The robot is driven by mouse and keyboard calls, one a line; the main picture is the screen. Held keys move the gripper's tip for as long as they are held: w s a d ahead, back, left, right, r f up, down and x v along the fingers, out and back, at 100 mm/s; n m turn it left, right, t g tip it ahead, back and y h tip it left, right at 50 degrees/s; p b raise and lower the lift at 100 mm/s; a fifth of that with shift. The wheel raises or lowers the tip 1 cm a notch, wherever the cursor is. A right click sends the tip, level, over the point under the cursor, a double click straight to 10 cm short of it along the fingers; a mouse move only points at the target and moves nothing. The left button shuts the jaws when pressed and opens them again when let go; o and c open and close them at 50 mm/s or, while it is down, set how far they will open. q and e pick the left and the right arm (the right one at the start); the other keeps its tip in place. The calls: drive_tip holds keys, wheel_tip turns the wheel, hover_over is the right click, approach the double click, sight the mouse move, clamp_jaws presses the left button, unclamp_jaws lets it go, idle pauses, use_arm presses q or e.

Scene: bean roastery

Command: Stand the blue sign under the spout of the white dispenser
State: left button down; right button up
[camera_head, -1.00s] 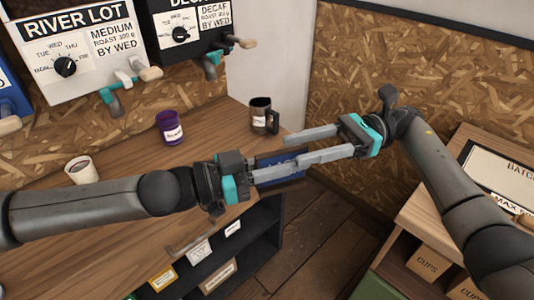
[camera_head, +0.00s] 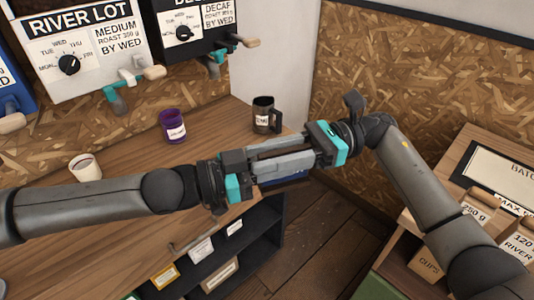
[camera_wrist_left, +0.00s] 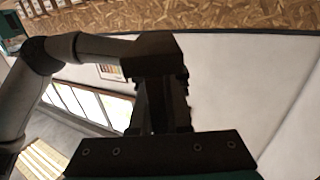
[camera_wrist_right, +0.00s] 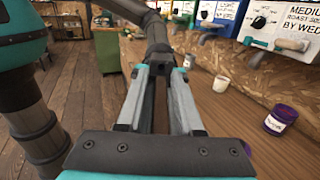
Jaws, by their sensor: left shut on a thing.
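The white dispenser (camera_head: 80,45), labelled RIVER LOT, is on the wall at upper left in the head view. Its teal spout (camera_head: 115,101) hangs over the wooden counter. My left gripper (camera_head: 284,164) is shut on the blue sign (camera_head: 288,181) off the counter's right end. Only a strip of the sign shows below the fingers; the rest is hidden. My right gripper (camera_head: 250,161) comes from the right, facing the left one, its fingers overlapping it. In the right wrist view its fingers (camera_wrist_right: 160,85) are apart, with my left gripper between them.
A white cup (camera_head: 86,168), a purple mug (camera_head: 172,126) and a dark mug (camera_head: 265,115) stand on the counter (camera_head: 130,160). A black dispenser (camera_head: 195,28) hangs right of the white one. A cabinet with boxes (camera_head: 428,262) is at right. The counter below the spout looks clear.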

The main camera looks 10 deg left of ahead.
clamp_jaws()
use_arm(q)
drive_tip(key=c, duration=0.8)
unclamp_jaws()
